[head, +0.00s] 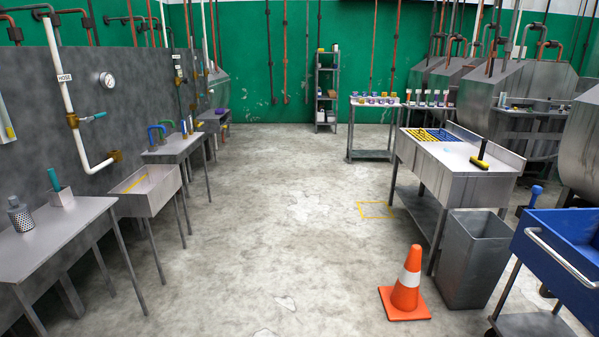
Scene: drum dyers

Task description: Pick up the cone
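An orange traffic cone (406,291) with a white band stands upright on the concrete floor at the lower right of the head view. Its square orange base lies flat on the floor. It stands just left of a grey metal bin, apart from it as far as I can see. Nothing covers the cone. My gripper is not in view.
The grey bin (474,262) and a blue cart (562,262) stand right of the cone. A steel sink table (459,178) stands behind it. Steel tables (62,240) line the left wall. The floor (260,230) between is clear. A yellow outline (376,204) marks the floor.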

